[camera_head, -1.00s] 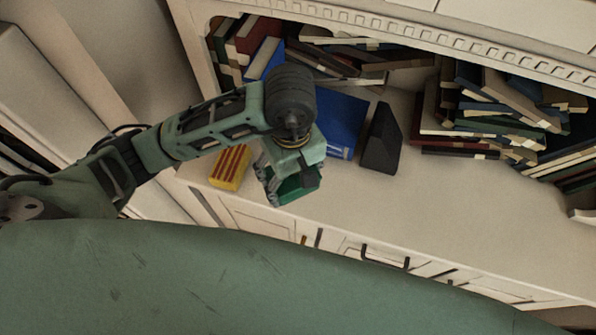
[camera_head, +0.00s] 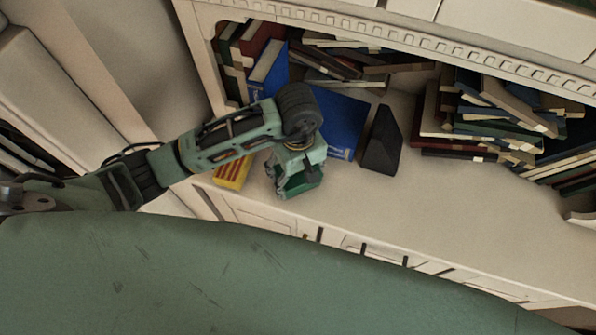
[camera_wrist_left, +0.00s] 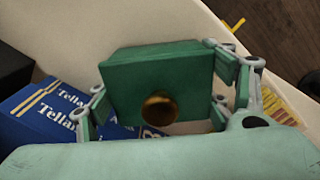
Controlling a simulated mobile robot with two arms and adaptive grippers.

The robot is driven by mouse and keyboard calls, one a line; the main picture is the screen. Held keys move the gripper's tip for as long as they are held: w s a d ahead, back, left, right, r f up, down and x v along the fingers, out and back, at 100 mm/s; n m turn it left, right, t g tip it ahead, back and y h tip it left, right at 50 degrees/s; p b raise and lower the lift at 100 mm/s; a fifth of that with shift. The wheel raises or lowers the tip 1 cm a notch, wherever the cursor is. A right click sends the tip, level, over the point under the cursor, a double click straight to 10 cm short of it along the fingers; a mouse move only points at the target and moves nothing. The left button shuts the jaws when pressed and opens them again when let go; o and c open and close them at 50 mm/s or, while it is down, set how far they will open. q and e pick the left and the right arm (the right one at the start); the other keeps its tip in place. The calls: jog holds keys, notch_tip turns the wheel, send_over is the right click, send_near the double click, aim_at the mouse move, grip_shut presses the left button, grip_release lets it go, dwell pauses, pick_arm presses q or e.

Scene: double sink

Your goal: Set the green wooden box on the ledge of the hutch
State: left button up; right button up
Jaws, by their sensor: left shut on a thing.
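The green wooden box (camera_wrist_left: 150,78), with a round brass knob on one face, is between the fingers of my left gripper (camera_wrist_left: 165,98) in the left wrist view. In the head view my left gripper (camera_head: 296,180) is shut on the green box (camera_head: 300,188), which shows only in part below it. They are over the front part of the hutch ledge (camera_head: 440,205). I cannot tell whether the box touches the ledge. My right gripper is not in view.
A yellow-and-red item (camera_head: 232,172) lies just left of the gripper. A blue book (camera_head: 340,122) and a black wedge-shaped object (camera_head: 382,142) stand behind and to the right. Stacked books (camera_head: 490,110) fill the back right. The ledge's front right is clear.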

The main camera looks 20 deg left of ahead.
pick_arm(q)
jog(key=o, duration=1.3)
jog(key=shift+c, duration=0.2)
notch_tip(320, 180, up, 12)
jog(key=shift+r, duration=0.1)
